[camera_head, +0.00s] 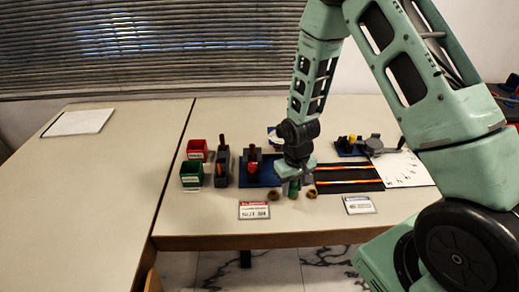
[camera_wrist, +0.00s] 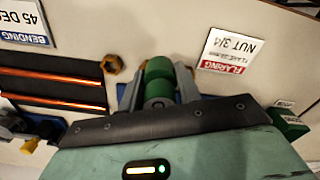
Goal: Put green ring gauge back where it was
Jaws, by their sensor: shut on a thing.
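My gripper (camera_head: 292,186) points down at the front middle of the table, between two brass nuts. In the wrist view my gripper (camera_wrist: 163,90) is shut on the green ring gauge (camera_wrist: 159,68), a green round piece showing between the fingers. In the head view a bit of green shows at the fingertips, and the ring gauge (camera_head: 293,192) is mostly hidden there. I cannot tell whether it touches the table.
Brass nuts (camera_head: 274,194) (camera_head: 312,194) flank my gripper closely. Red (camera_head: 196,149) and green (camera_head: 191,174) bins stand left, beside dark tool blocks (camera_head: 221,165). A black mat with copper tubes (camera_head: 348,179) lies right. Two cards (camera_head: 254,210) (camera_head: 358,205) lie in front. The left table is mostly clear.

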